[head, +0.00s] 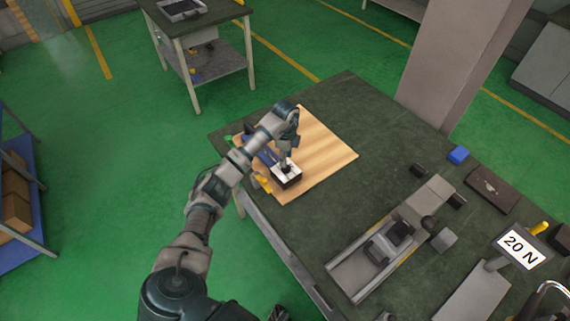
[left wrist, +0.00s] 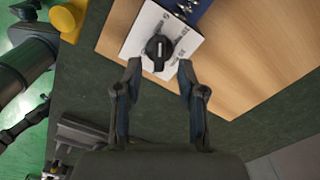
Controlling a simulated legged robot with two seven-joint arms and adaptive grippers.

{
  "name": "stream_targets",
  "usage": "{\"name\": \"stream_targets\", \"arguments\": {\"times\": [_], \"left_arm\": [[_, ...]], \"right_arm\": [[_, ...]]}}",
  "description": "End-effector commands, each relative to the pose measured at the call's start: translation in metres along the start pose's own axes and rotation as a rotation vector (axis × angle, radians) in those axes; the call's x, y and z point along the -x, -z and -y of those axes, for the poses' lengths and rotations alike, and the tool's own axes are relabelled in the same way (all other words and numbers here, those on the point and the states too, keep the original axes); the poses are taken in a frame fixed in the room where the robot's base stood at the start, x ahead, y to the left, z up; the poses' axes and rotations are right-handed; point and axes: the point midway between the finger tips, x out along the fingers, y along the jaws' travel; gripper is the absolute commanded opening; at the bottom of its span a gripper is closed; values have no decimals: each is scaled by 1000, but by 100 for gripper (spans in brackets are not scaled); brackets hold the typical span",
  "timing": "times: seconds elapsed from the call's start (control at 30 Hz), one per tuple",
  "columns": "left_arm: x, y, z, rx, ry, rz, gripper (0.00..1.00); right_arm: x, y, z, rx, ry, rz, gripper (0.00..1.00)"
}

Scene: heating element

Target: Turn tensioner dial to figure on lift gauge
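The tensioner is a small box with a white top plate (head: 287,173) on a wooden board. Its black dial (left wrist: 158,48) has a pale pointer line and printed figures around it, too small to read surely. My left gripper (head: 286,160) reaches down over the plate. In the left wrist view its two fingers (left wrist: 160,68) are apart, with the dial just beyond and between the tips; I see no grip on it. The lift gauge sign (head: 521,249) reads "20 N" at the right of the bench. My right gripper is not identifiable.
The wooden board (head: 328,152) lies on the dark green bench (head: 345,95). A blue part adjoins the plate, and a yellow piece (left wrist: 65,20) is near it.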

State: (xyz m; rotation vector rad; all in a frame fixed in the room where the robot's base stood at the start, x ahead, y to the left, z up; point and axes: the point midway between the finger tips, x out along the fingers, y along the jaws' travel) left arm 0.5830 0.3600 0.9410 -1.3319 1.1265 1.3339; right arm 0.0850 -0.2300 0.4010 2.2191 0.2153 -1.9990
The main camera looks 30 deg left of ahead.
Motion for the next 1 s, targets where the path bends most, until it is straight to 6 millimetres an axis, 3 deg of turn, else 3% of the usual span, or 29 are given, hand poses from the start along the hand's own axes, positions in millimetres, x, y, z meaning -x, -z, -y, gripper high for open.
{"name": "stream_targets", "arguments": {"times": [0.1,0.23,0.6,0.77,1.0], "left_arm": [[-22,-1,0,-1,-2,-1,40],[-36,-3,1,0,-1,-4,40],[-42,-3,1,-1,1,-3,40],[-42,-2,1,-1,1,-2,2],[-41,-1,1,-3,2,-3,0]], "right_arm": [[0,2,0,2,-5,3,40],[1,5,1,1,-4,1,40],[1,7,1,1,-4,-2,40],[1,7,2,0,-3,-2,40],[1,6,2,0,-3,-1,40]]}}
